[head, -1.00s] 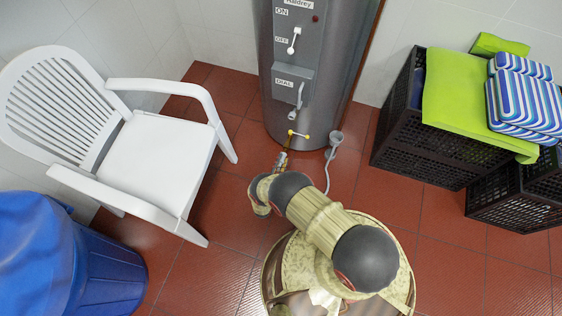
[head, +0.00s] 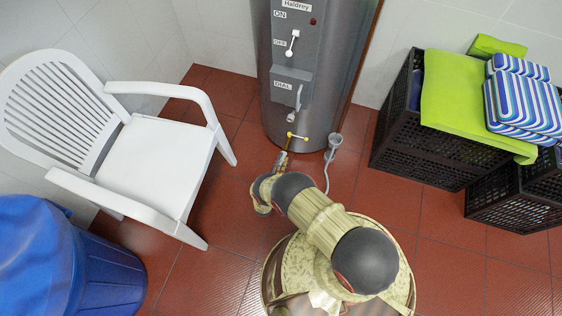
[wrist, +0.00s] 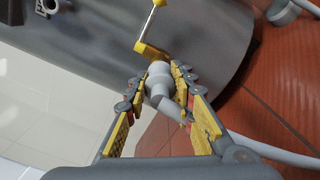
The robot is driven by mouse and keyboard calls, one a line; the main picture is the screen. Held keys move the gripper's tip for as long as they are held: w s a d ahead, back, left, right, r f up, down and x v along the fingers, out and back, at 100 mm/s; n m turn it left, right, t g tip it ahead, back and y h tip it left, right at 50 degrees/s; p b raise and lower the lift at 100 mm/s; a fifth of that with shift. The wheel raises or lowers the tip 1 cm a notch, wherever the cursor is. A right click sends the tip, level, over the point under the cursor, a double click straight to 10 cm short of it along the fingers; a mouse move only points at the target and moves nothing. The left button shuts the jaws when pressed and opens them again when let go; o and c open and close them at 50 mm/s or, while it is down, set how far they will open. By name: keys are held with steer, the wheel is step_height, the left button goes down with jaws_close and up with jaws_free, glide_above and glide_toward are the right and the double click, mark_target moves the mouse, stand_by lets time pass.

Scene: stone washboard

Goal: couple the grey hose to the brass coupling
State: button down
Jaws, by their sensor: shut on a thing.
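My gripper (wrist: 160,82) is shut on the pale grey end of the grey hose (wrist: 159,85), with a yellow-and-grey finger on each side of it. The hose runs off to the lower right in the wrist view. The yellow brass coupling (wrist: 150,51) lies directly beyond the held end, at one end of a silver rod. The hose end and the coupling overlap in the wrist view; I cannot tell whether they touch. In the head view my gripper (head: 281,160) is just below the coupling (head: 290,135), low on the heater's front, and largely hides the held end.
The grey cylindrical heater (head: 315,110) stands at the back. A grey funnel-shaped piece (head: 335,141) with a hose stands right of the coupling. A white chair (head: 155,160) and blue bin (head: 100,265) are at left. Black crates (head: 415,155) with towels stand at right. Red floor lies between.

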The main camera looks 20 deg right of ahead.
steer(key=shift+w+d, duration=0.35)
steer(key=shift+w, duration=0.1)
steer(key=c, duration=1.5)
jaws_free()
steer(key=shift+o, duration=0.4)
steer(key=v, duration=1.2)
